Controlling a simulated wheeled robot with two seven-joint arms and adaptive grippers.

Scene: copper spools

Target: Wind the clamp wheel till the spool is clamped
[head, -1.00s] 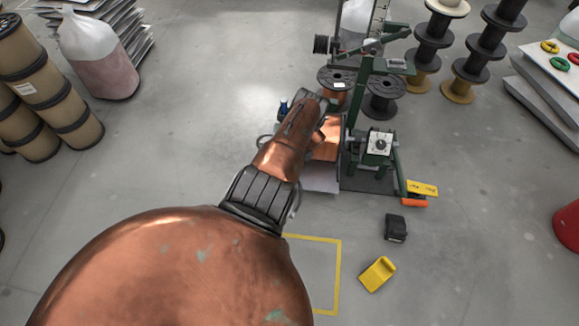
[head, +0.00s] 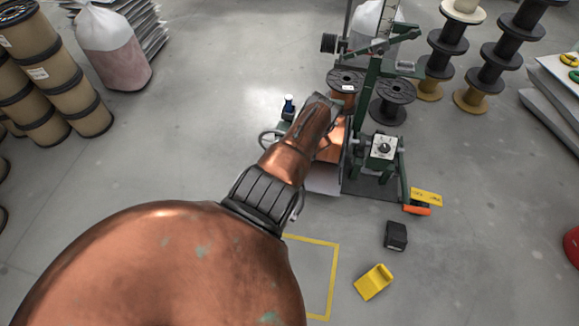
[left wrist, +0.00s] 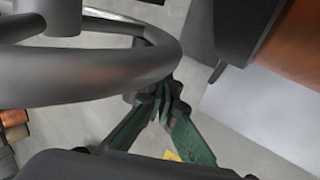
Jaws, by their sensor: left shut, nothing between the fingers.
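The clamp wheel is a grey metal ring; its left part (head: 268,141) shows beside my left forearm in the head view. In the left wrist view the wheel rim (left wrist: 110,75) is large and close, crossing the upper left. The green fingers of my left gripper (left wrist: 165,92) are together and empty, with their tips close to the rim; I cannot tell if they touch it. In the head view my left arm hides this gripper. The copper spool (head: 331,145) sits at the green stand (head: 366,100), partly behind my arm. Its copper winding (left wrist: 298,45) shows at upper right in the wrist view.
Dark spools (head: 392,98) stand behind the machine. The floor left of the machine is clear.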

